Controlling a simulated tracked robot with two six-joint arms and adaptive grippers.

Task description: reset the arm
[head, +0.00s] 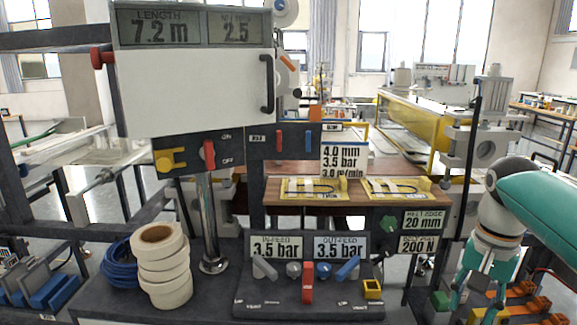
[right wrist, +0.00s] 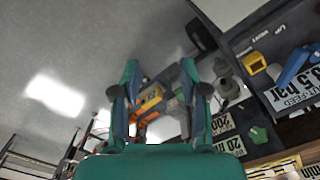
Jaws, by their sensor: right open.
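My right arm, teal with a grey and white wrist, comes in from the right edge of the head view. My right gripper (head: 468,306) hangs down at the lower right, in front of the floor and right of the control panel. In the right wrist view, the right gripper (right wrist: 160,95) shows its two teal fingers spread apart with nothing between them. Orange and yellow parts lie beyond the fingers. My left gripper is not in the head view.
A panel with a red lever (head: 307,283) and pressure displays stands on the dark bench. A stack of white tape rolls (head: 163,268) and a blue cable coil (head: 121,262) sit at left. Orange parts (head: 528,300) lie low at right, close to the gripper.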

